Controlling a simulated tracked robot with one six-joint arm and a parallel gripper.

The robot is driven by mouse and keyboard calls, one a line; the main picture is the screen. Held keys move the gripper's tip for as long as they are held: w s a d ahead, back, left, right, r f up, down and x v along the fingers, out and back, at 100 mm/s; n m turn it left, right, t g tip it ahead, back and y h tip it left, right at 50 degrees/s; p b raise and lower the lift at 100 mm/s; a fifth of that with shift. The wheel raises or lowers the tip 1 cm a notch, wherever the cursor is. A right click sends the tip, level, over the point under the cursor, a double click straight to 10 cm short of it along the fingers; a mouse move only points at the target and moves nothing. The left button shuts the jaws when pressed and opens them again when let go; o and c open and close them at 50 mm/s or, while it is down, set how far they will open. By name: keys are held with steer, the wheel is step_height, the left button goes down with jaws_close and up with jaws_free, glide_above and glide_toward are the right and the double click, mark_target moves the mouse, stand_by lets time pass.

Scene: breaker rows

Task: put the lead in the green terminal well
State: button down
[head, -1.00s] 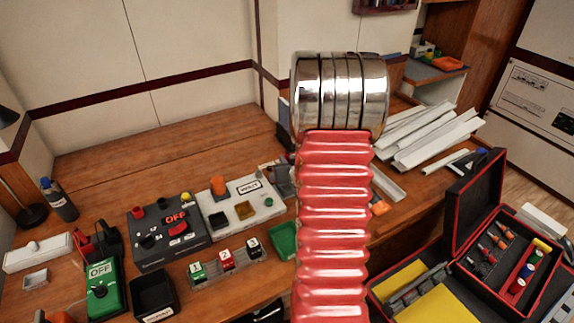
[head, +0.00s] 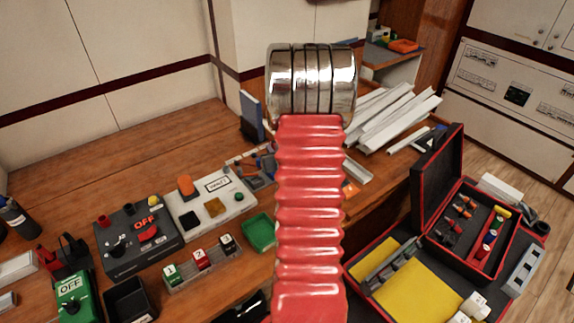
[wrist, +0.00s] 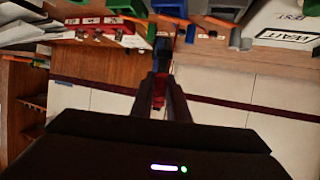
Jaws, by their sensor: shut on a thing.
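My gripper (wrist: 161,77) shows in the wrist view, its two dark fingers closed on a small red piece, the lead (wrist: 160,91). A dark part extends beyond the fingertips, and its detail is blurred. In the head view my arm hides the gripper and lead. A white test board (head: 183,231) there carries an orange knob and small black, brown and green spots. The green terminal well (head: 239,197) seems to be the small green spot at its right end. The lead is not seen in it.
A dark panel marked OFF (head: 130,262) stands left of the board. An open green tray (head: 258,233) and a numbered block row (head: 203,272) lie in front. A black-red case (head: 478,250) stands open at right. White trunking (head: 395,118) lies behind. Bare bench is at back left.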

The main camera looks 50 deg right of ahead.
steer(key=d+r, duration=0.1)
steer(key=d, duration=0.8)
steer(key=shift+s+r+n+t+y, duration=0.15)
steer(key=shift+s+n+t+y, duration=0.15)
steer(key=shift+s, duration=0.05)
steer(key=shift+f, duration=3.15)
steer(key=shift+f, duration=1.85)
steer(key=shift+f, duration=0.1)
